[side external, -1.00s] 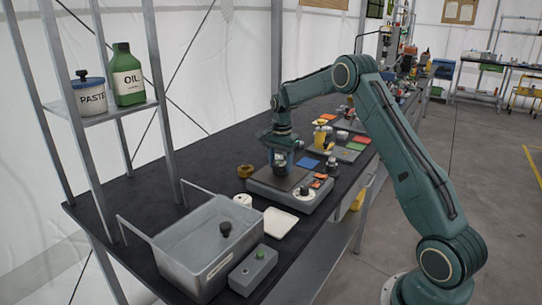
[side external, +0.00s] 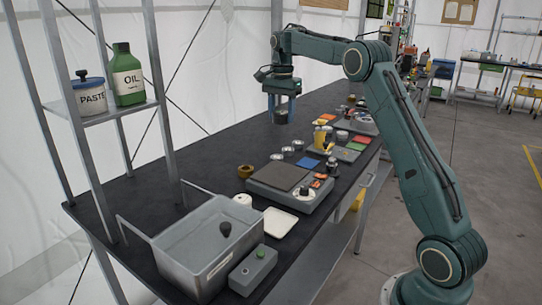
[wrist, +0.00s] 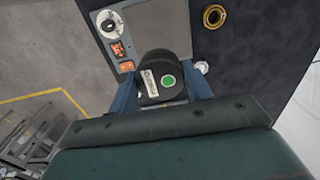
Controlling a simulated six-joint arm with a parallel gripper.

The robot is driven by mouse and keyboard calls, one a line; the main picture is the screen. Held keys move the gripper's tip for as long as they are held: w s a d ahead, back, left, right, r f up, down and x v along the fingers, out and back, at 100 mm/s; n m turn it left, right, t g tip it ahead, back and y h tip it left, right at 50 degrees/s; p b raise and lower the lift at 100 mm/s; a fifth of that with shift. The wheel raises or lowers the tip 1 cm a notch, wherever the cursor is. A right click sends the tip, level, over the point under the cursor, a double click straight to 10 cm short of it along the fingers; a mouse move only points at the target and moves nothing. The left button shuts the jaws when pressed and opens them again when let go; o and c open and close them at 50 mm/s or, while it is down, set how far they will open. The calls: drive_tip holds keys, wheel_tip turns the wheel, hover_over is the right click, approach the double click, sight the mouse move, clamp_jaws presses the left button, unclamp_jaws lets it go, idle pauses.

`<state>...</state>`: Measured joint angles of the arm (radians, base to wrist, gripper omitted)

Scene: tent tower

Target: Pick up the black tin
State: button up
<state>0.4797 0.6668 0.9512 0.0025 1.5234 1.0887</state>
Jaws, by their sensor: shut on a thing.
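A round black tin (wrist: 158,70) with a green dot and a pale label on its top sits between the two blue fingers of my gripper (wrist: 166,92) in the wrist view. In the side view my gripper (side external: 281,106) is shut on it, and the tin (side external: 281,118) shows as a small dark shape at the fingertips. My gripper is raised above the bench, clear of the grey-plated device. The tin's underside is hidden.
A device with a dark flat plate (side external: 277,177) and a knob stands on the black bench. Several small silver round pieces (side external: 288,150) lie behind it, near a brass ring (side external: 245,171). A metal basin (side external: 205,250) and a white tray (side external: 279,222) are nearer the front.

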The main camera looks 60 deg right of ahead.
drive_tip(key=shift+r, duration=0.95)
